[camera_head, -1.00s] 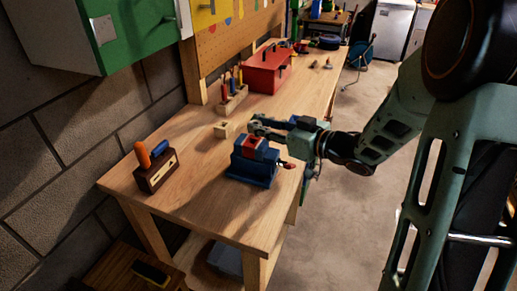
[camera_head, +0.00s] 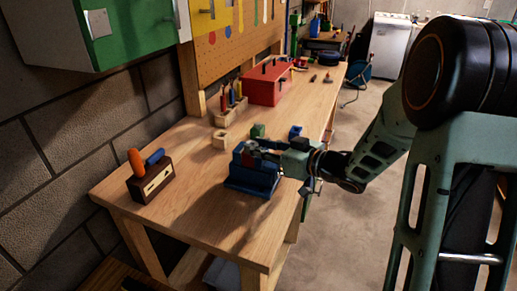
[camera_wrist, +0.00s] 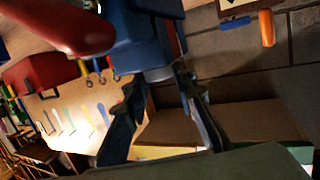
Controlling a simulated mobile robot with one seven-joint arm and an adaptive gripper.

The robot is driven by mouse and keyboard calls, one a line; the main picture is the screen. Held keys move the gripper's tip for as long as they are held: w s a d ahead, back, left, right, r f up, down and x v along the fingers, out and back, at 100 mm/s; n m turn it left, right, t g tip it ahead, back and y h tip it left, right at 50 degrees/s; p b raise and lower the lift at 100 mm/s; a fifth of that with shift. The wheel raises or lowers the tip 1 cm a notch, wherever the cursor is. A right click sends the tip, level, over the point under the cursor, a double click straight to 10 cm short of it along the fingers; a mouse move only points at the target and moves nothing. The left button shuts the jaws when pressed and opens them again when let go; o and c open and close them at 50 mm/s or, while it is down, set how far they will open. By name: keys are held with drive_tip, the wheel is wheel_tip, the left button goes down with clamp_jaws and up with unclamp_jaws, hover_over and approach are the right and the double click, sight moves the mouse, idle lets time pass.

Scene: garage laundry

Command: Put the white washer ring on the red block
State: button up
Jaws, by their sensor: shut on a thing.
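A blue vise (camera_head: 250,182) stands near the right edge of the workbench. It also shows in the wrist view (camera_wrist: 145,30). The red block (camera_head: 247,160) is at the top of the vise, mostly covered by my gripper in the head view. My gripper (camera_head: 256,149) is low over the vise top. In the wrist view its two fingers (camera_wrist: 160,77) reach toward the vise and close on a pale grey rounded piece (camera_wrist: 159,73), which looks like the washer ring. I cannot tell whether the ring touches the red block.
A wooden block with a hole (camera_head: 221,138), a green block (camera_head: 258,131) and a blue block (camera_head: 295,131) stand behind the vise. A red toolbox (camera_head: 268,85) is farther back. A brown holder (camera_head: 151,184) stands at left. The front benchtop is clear.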

drive_tip(key=shift+f, duration=0.1)
drive_tip(key=shift+f, duration=0.15)
drive_tip(key=o, duration=0.9)
drive_tip(key=shift+c, duration=0.2)
drive_tip(key=shift+r, duration=0.3)
drive_tip(key=v, duration=1.2)
